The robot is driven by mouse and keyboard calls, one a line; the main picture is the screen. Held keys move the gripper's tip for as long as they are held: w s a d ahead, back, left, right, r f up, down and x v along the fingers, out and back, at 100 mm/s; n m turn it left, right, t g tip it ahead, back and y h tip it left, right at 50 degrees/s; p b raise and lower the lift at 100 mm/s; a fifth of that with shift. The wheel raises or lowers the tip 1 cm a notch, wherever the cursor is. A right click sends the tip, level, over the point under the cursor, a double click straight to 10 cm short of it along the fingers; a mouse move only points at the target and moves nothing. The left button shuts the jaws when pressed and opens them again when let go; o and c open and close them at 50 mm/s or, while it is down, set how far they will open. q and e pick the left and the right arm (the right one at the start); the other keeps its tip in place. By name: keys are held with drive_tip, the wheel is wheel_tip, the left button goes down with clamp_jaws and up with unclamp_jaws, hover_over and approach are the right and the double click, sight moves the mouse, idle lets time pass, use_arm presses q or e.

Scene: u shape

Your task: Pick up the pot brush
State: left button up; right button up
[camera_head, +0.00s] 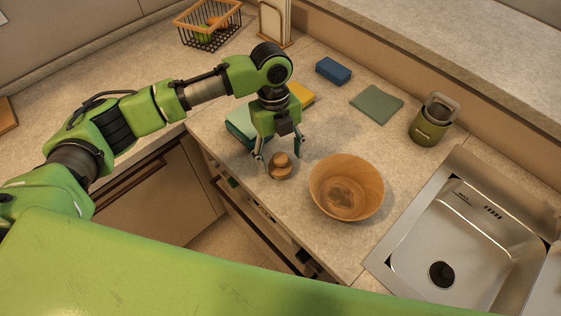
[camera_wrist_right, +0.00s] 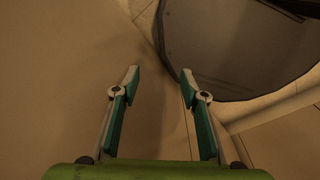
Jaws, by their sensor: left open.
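The pot brush (camera_head: 280,166) is a small, round wooden piece with a knob on top, standing on the counter in the head view. My left gripper (camera_head: 281,156) points down from above, open, with one finger on each side of the brush. I cannot tell whether the fingers touch it. The brush's bristles are not visible. My right gripper (camera_wrist_right: 159,73) shows in the right wrist view, open, with nothing between its fingers.
A wooden bowl (camera_head: 346,188) stands just right of the brush. Teal (camera_head: 241,124) and yellow (camera_head: 301,95) cloths lie behind the gripper. A green canister (camera_head: 434,119) and a steel sink (camera_head: 462,226) are to the right. The counter's front edge is close to the brush.

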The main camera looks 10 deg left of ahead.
use_arm(q)
wheel_tip(320, 180, down, 2)
drive_tip(key=shift+s+f, duration=0.1)
drive_tip(key=shift+s, duration=0.05)
drive_tip(key=shift+d+f, duration=0.1)
drive_tip(key=shift+f, duration=0.2)
drive_tip(key=c, duration=1.2)
use_arm(e)
drive_tip(key=shift+s+d+r, duration=0.2)
drive_tip(key=shift+r, duration=0.4)
use_arm(q)
drive_tip(key=shift+r, duration=0.1)
use_arm(e)
drive_tip(key=shift+f, duration=0.1)
use_arm(q)
drive_tip(key=shift+r, duration=0.45)
drive_tip(key=w+d+r+b, duration=0.6)
drive_tip(key=w+d+r, duration=0.3)
drive_tip(key=r, duration=0.3)
drive_tip(key=shift+w+d+b, duration=0.15)
drive_tip(key=shift+d+b, duration=0.15)
drive_tip(key=shift+d, duration=0.45)
use_arm(e)
wheel_tip(320, 180, down, 7)
